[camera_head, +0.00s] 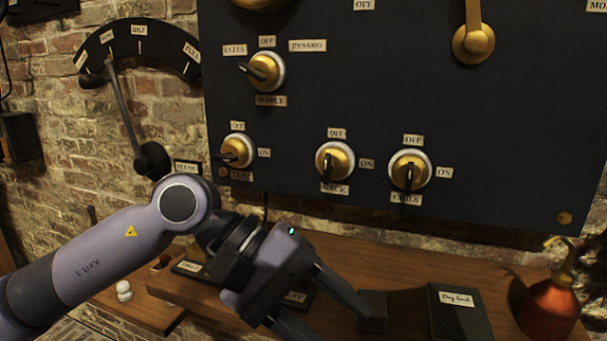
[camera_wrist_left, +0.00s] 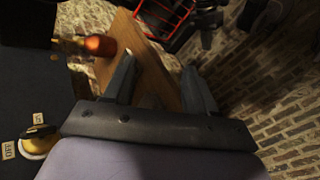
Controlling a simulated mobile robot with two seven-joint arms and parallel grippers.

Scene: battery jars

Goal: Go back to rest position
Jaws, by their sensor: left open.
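My left arm comes in from the left in the head view. Its gripper (camera_head: 342,325) hangs in front of the dark panel's lower edge, over the wooden shelf (camera_head: 400,262), tilted down and to the right. The fingers are apart with nothing seen between them. In the left wrist view the two fingers of the left gripper (camera_wrist_left: 159,66) also stand apart, with the wooden shelf (camera_wrist_left: 150,72) behind them. My right arm and right gripper are not in view.
A dark panel (camera_head: 330,90) with several brass knobs fills the upper right. A lever (camera_head: 127,115) with a curved scale is on the brick wall at left. An orange oil can (camera_head: 549,308) and a dark "Day book" (camera_head: 459,315) stand on the shelf right of the gripper.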

